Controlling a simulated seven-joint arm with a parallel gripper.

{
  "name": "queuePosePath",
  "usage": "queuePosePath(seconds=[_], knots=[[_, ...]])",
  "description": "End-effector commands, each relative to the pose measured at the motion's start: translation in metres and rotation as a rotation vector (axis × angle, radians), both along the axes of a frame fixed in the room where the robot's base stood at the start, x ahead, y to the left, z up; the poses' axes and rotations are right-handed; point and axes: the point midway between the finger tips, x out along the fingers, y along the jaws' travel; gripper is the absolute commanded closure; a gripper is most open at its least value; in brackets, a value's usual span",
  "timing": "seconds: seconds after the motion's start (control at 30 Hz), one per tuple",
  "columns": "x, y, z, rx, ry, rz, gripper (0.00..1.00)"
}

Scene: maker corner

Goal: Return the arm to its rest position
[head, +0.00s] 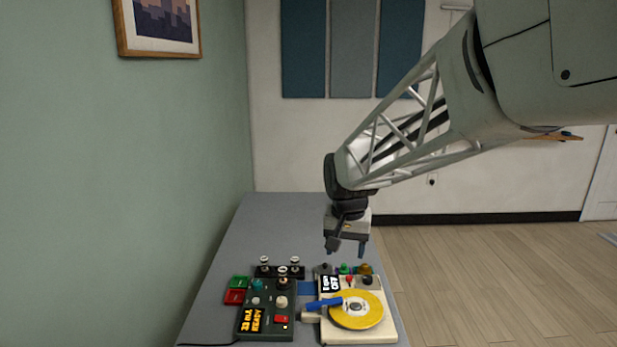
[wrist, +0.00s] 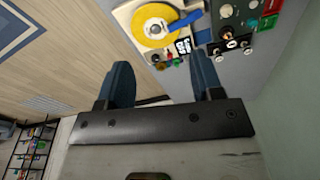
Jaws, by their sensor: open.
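My gripper (head: 346,246) hangs from my arm above the far part of the devices on the grey table (head: 290,212). In the wrist view my gripper (wrist: 163,85) shows two dark blue fingers set well apart, with nothing between them. It is open, empty and clear of the table. Below it stands a cream device (head: 375,337) with a yellow disc (head: 346,314) on top. A blue bar (head: 324,304) reaches onto the disc. The device also shows in the wrist view (wrist: 128,12), with the disc (wrist: 150,42).
Left of the cream device stands a dark control box (head: 262,300) with knobs and an orange display. Green and red blocks (head: 236,290) lie beside it. A green wall (head: 110,180) runs along the left. The wooden floor (head: 500,270) right of the table is clear.

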Motion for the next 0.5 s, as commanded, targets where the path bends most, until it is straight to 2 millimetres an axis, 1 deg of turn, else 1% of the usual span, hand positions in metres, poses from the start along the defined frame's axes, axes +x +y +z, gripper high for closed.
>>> queuePosePath(seconds=[0.03, 0.23, 0.5], knots=[[-0.012, -0.007, 0.004, 0.000, -0.006, 0.004, 0.40], [-0.057, -0.029, 0.014, -0.002, -0.026, 0.032, 0.40], [-0.119, -0.055, 0.019, -0.008, -0.050, 0.070, 0.40]])
